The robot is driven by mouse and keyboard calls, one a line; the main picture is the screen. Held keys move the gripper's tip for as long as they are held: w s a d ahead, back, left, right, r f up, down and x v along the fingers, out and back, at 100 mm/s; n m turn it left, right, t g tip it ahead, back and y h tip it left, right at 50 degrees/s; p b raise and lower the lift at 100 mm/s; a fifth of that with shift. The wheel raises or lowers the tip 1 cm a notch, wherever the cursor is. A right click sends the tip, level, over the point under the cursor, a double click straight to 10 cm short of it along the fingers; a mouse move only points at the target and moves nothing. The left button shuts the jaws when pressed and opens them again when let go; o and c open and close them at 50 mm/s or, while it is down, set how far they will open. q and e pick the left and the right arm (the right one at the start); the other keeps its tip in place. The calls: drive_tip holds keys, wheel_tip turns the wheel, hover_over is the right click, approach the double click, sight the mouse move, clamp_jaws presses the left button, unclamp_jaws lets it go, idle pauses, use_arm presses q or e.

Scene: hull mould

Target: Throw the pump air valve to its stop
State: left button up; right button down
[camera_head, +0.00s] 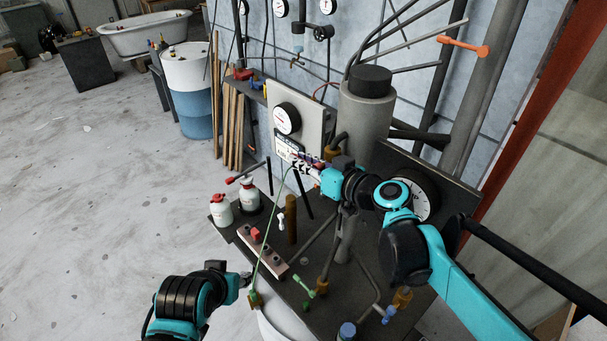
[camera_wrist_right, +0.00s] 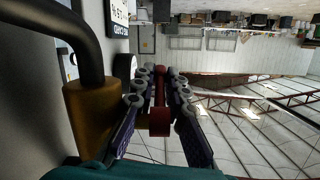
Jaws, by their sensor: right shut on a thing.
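My right gripper (camera_head: 303,163) reaches in from the right over the dark pump bench, beside the panel with the gauge. In the right wrist view its two fingers (camera_wrist_right: 162,80) close around a red lever (camera_wrist_right: 160,118), which I take to be the pump air valve's handle. The lever lies lengthwise between the finger pads. A brass fitting (camera_wrist_right: 90,120) with a dark bent pipe stands left of the fingers. In the head view the lever is mostly hidden by the gripper. My left gripper (camera_head: 244,280) is low at the bench's front left edge, its fingers too small to judge.
The bench (camera_head: 330,300) carries white bottles (camera_head: 221,210), a strip with a red switch (camera_head: 256,234), thin pipes and a green-handled valve (camera_head: 310,290). A grey cylinder (camera_head: 365,115) and a large gauge (camera_head: 420,196) stand close to my right arm. Open floor lies left.

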drive_tip(key=shift+r+t+y+b, duration=0.3)
drive_tip(key=shift+t+y+b, duration=0.4)
drive_tip(key=shift+b, duration=0.25)
drive_tip(key=shift+r, duration=0.25)
drive_tip(key=shift+w, duration=0.1)
drive_tip(key=c, duration=1.5)
unclamp_jaws()
drive_tip(key=shift+c, duration=0.2)
drive_tip(key=v, duration=1.2)
drive_tip(key=shift+f, duration=0.3)
